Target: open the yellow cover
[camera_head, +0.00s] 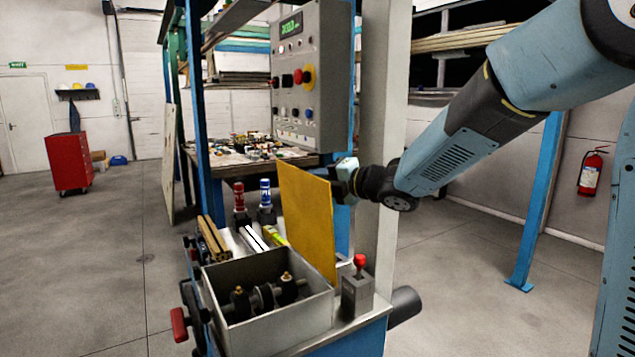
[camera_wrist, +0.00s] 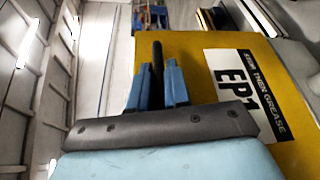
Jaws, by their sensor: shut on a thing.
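The yellow cover (camera_head: 308,222) stands raised and nearly upright at the right side of the open metal box (camera_head: 290,325). My gripper (camera_head: 340,182) is at the cover's upper right, on the side facing away from the box. In the wrist view my gripper (camera_wrist: 158,85) has its blue fingers shut around a dark bar-like handle (camera_wrist: 158,52) on the yellow cover (camera_wrist: 190,52). Inside the box a dark shaft with brass-tipped fittings (camera_head: 265,298) is visible. The cover's hinge cannot be made out clearly.
A grey box with a red knob (camera_head: 357,290) stands right of the cover. Red and blue-capped bottles (camera_head: 240,205) stand behind the metal box. A control panel (camera_head: 312,75) hangs above, beside a pale column (camera_head: 380,110). Open floor (camera_head: 90,270) lies to the left.

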